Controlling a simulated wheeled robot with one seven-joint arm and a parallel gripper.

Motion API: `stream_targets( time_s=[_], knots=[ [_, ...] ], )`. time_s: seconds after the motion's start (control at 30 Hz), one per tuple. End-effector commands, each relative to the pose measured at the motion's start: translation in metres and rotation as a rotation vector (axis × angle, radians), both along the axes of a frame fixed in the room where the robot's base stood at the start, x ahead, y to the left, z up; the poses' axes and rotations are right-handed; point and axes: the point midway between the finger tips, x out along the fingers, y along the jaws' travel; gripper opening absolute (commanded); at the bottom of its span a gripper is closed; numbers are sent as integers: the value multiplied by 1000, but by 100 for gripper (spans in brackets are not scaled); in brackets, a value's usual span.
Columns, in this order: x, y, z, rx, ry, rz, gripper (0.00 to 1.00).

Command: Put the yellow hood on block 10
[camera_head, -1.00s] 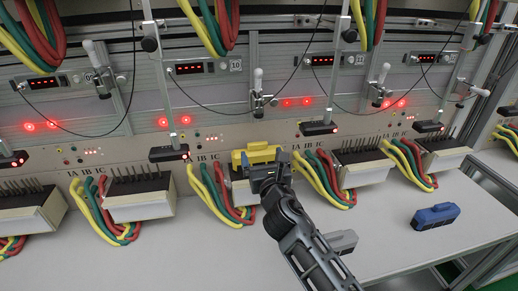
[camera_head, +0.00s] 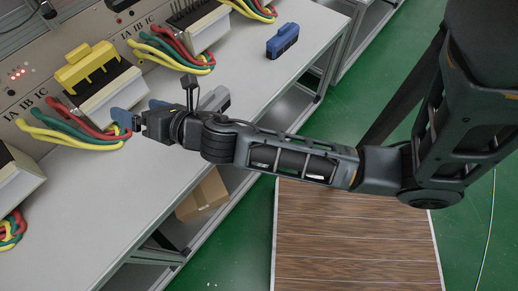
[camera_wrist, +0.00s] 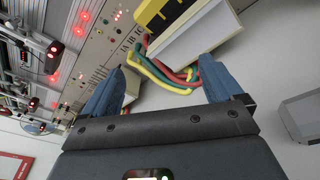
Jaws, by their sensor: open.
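The yellow hood (camera_head: 88,65) sits on the top of a white-and-black terminal block (camera_head: 112,98), toward its panel side. I cannot tell whether it is fully seated, and no block number is readable now. In the wrist view the yellow hood (camera_wrist: 160,12) is partly cut off at the top edge, above the block (camera_wrist: 195,38). My gripper (camera_head: 140,110) is open and empty, with blue fingers apart. It is in front of the block, near its cables, and does not touch the hood. In the wrist view my gripper (camera_wrist: 163,65) has clear space between its fingertips.
Red, green and yellow cables (camera_head: 70,132) hang beside the block. A grey hood (camera_head: 215,98) lies on the table behind my wrist, and a blue hood (camera_head: 283,40) lies farther along. The table's bare top (camera_head: 130,180) is free in front. A cardboard box (camera_head: 203,195) is below.

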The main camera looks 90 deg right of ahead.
Motion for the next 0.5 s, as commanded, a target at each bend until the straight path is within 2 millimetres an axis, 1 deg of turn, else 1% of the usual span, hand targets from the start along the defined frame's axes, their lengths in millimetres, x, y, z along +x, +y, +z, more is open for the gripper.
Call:
stream_targets(
  time_s=[0.03, 0.17, 0.2, 0.27, 0.3, 0.37, 0.4, 0.47, 0.5],
  knots=[
    [-26, 14, -9, 144, -20, 24, 93],
    [-81, 46, -16, 552, -87, 52, 93],
    [-97, 55, -15, 680, -105, 51, 93],
    [-122, 68, -13, 873, -131, 43, 93],
    [-138, 77, -9, 1003, -147, 33, 93],
    [-162, 88, -3, 1199, -171, 9, 93],
    [-177, 95, 3, 1328, -189, -11, 93],
    [-200, 104, 13, 1523, -215, -51, 93],
    [-213, 110, 21, 1650, -234, -82, 93]
  ],
)
